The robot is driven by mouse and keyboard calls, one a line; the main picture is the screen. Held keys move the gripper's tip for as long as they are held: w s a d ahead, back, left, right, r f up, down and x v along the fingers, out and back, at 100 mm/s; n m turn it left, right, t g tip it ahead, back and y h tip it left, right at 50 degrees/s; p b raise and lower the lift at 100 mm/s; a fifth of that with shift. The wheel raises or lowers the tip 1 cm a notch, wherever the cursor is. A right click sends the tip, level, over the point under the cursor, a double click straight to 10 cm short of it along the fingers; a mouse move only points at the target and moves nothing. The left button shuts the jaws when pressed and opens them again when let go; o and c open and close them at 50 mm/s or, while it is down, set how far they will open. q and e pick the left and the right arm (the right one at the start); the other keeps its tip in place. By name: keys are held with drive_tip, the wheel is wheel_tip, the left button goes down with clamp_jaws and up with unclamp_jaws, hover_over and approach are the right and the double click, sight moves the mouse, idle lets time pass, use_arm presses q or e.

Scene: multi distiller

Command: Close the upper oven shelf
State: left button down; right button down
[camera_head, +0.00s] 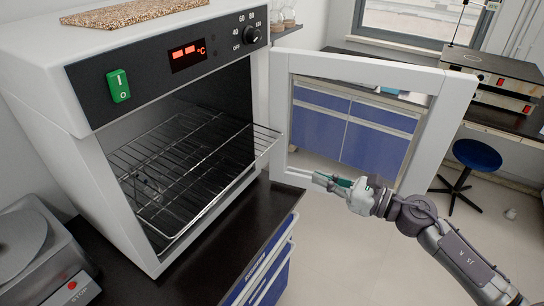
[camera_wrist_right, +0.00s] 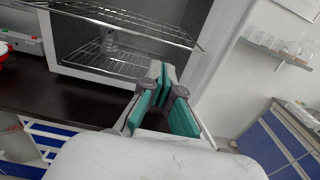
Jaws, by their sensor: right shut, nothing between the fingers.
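The white oven (camera_head: 55,60) stands on a dark counter with its glass door (camera_head: 455,120) swung wide open to the right. The upper wire shelf (camera_head: 190,140) sticks out past the front opening, its front corner close to the door's hinge side. In the right wrist view, the upper shelf (camera_wrist_right: 130,17) crosses the top, above and beyond the fingers. A lower wire shelf (camera_head: 185,203) sits beneath it inside the oven. My right gripper (camera_head: 320,180) is shut and empty, right of the shelf and in front of the door's lower frame. Its green-padded fingers (camera_wrist_right: 160,72) point toward the oven. My left gripper is not in view.
The dark counter (camera_head: 235,240) has blue drawers below its edge. A grey device with a STOP button (camera_head: 30,260) stands left of the oven. Blue cabinets (camera_head: 345,130) and a blue stool (camera_head: 477,153) are farther back. The floor right of the counter is open.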

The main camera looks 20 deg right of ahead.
drive_tip(key=p, duration=0.7)
approach(233, 141)
drive_tip(key=v, duration=0.2)
drive_tip(key=shift+s+d+f, duration=0.1)
drive_tip(key=shift+s+d, duration=0.05)
drive_tip(key=shift+s, duration=0.1)
drive_tip(key=b+x, duration=0.2)
drive_tip(key=x, duration=0.4)
drive_tip(key=b+x, duration=0.2)
drive_tip(key=x, duration=0.4)
drive_tip(key=shift+f+b, duration=0.25)
drive_tip(key=shift+b, duration=0.05)
drive_tip(key=shift+w+a+r, duration=0.2)
drive_tip(key=shift+r, duration=0.2)
